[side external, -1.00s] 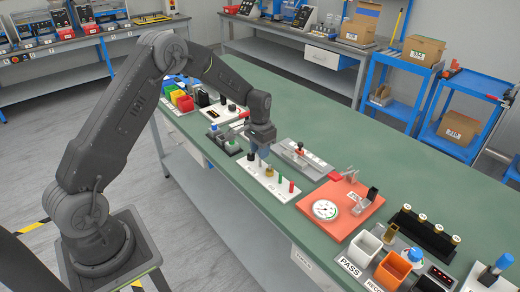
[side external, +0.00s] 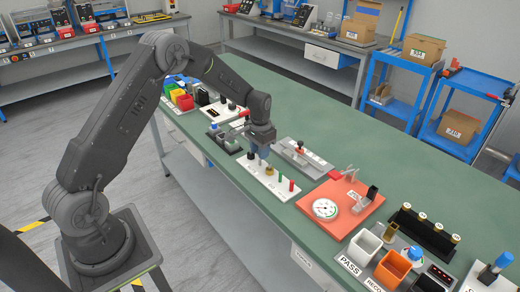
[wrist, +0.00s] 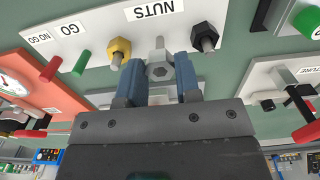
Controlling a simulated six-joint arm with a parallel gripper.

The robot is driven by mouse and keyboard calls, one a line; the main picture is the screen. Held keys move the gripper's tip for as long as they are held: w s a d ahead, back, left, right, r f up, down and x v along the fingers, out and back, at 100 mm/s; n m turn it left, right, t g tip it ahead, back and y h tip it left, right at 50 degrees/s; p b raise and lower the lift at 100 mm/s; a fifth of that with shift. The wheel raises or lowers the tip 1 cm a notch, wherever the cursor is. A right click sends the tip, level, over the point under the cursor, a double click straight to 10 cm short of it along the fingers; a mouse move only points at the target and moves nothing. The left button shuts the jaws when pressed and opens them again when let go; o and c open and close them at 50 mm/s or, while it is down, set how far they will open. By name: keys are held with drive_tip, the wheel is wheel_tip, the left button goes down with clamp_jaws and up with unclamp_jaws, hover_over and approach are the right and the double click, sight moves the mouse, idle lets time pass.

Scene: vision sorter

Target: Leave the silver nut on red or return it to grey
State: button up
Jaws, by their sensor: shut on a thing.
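My gripper (wrist: 160,80) has its two blue fingers closed on the silver nut (wrist: 158,70), which shows between the fingertips in the wrist view. The nut is over the white NUTS board (wrist: 133,27), between the gold nut (wrist: 119,46) and the black nut (wrist: 204,33). I cannot tell whether it still sits around its grey peg. The red NO GO peg (wrist: 51,69) and green GO peg (wrist: 81,62) stand bare on the same board. In the side view my gripper (side external: 263,153) is low over the board, hiding the silver nut. The red peg (side external: 291,185) is at the board's near right end.
An orange-red plate (side external: 341,208) with a dial gauge (side external: 325,208) lies right of the board. A grey fixture (side external: 304,157) lies behind it. White and orange bins (side external: 393,266) stand farther right. The green bench top (side external: 400,183) has free room behind these.

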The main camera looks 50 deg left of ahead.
drive_tip(key=shift+f, duration=0.75)
idle(0.6)
idle(1.0)
drive_tip(key=o, duration=1.4)
drive_tip(key=shift+r, duration=0.15)
drive_tip(key=shift+r, duration=3.9)
